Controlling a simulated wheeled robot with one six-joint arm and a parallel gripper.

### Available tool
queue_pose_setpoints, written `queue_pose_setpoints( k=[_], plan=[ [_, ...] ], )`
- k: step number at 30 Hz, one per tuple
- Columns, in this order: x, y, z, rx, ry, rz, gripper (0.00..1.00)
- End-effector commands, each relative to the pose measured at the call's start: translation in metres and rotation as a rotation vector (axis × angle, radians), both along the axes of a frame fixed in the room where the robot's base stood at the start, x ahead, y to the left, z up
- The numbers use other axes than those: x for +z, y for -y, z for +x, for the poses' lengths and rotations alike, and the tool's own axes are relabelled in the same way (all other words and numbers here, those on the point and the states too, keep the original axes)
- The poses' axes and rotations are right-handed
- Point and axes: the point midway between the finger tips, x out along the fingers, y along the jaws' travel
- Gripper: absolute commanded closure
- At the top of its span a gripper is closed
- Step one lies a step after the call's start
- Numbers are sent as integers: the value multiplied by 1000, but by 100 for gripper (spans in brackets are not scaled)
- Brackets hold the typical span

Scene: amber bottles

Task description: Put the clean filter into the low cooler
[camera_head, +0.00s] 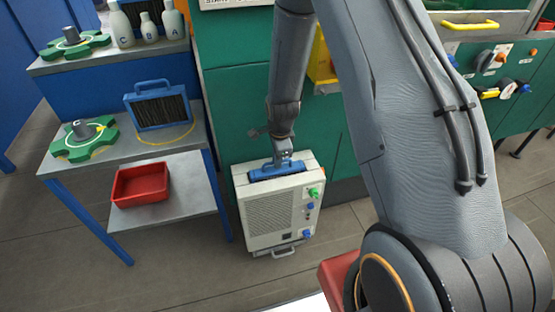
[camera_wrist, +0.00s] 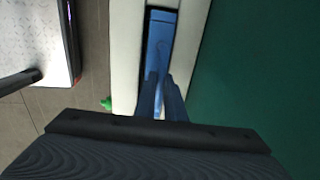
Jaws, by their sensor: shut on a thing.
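The low cooler (camera_head: 265,221) is a cream box with a grille, standing upright on the floor in front of the green cabinets. A blue-framed filter (camera_head: 264,173) sits in the slot in its top, with only its upper edge showing; its pleats are hidden, so I cannot see whether it is clean. My gripper (camera_head: 284,161) reaches down from above and is shut on this filter. In the wrist view the filter (camera_wrist: 160,38) lies along the slot between the cooler's pale rims (camera_wrist: 127,50), with my fingers (camera_wrist: 161,98) on it.
Left of the cooler, a blue-legged stand holds a blue-framed filter with dark pleats (camera_head: 161,109), green handwheels (camera_head: 84,139), grey bottles (camera_head: 148,28) and a red bin (camera_head: 140,185). Green cabinets (camera_head: 232,110) stand close behind the cooler.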

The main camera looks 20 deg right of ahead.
Motion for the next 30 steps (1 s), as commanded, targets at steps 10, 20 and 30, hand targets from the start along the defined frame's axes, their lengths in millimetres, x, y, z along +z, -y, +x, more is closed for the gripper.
queue_pose_setpoints(
  k=[10,20,30],
  plan=[
    [-3,0,0,0,0,0,100],
    [-7,0,0,0,1,0,85],
    [-7,0,0,0,-1,0,69]
  ],
)
